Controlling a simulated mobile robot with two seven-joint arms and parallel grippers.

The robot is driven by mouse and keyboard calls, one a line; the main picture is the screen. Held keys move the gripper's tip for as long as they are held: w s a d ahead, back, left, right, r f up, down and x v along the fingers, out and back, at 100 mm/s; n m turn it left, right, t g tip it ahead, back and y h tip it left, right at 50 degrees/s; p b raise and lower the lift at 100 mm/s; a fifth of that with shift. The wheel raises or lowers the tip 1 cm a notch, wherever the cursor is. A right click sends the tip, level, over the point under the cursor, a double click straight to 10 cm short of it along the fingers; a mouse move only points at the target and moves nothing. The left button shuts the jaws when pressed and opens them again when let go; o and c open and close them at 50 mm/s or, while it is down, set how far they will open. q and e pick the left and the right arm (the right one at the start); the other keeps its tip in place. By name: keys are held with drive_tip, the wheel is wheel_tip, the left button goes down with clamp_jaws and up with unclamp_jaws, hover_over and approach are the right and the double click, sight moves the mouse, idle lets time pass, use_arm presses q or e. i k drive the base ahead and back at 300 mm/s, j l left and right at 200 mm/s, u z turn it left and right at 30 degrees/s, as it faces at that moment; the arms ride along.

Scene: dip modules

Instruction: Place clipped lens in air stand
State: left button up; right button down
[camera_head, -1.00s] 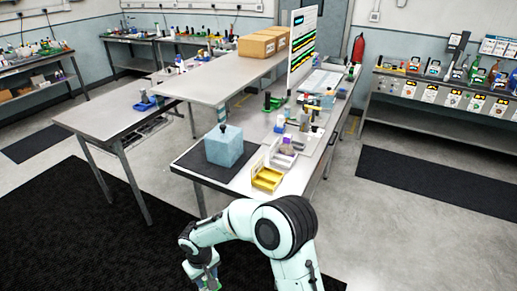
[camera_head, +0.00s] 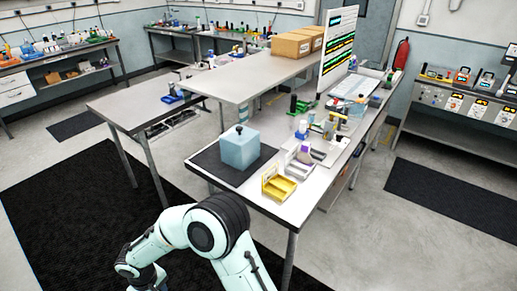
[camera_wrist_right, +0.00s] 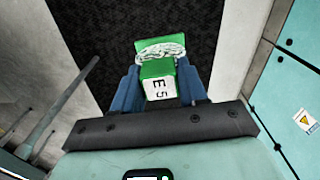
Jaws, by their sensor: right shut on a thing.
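A clear, crinkled-looking piece, perhaps the lens, shows at the clip's far end (camera_wrist_right: 160,49). Below the held clip in the right wrist view is dark floor matting. In the head view my right arm is in front of the table's near end; its gripper is cut off by the bottom edge. My left gripper is not in view. I cannot pick out an air stand with certainty.
A light blue cube (camera_head: 240,149) with a black knob sits on a dark mat (camera_head: 221,174) at the near table end. A yellow bin (camera_head: 279,188) and several small items stand right of it. A side table (camera_head: 122,106) is left; open matting (camera_head: 70,205) lies in front.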

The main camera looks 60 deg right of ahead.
sight(318, 135)
drive_tip(key=k+l, duration=0.2)
drive_tip(key=l, duration=0.2)
drive_tip(key=k+l, duration=0.2)
drive_tip(key=l, duration=0.2)
drive_tip(key=k+l, duration=0.2)
drive_tip(key=l, duration=0.2)
drive_tip(key=k+l, duration=0.2)
drive_tip(key=l, duration=0.25)
drive_tip(key=k+l, duration=0.2)
drive_tip(key=l, duration=0.2)
drive_tip(key=k+l, duration=0.2)
drive_tip(key=l, duration=0.2)
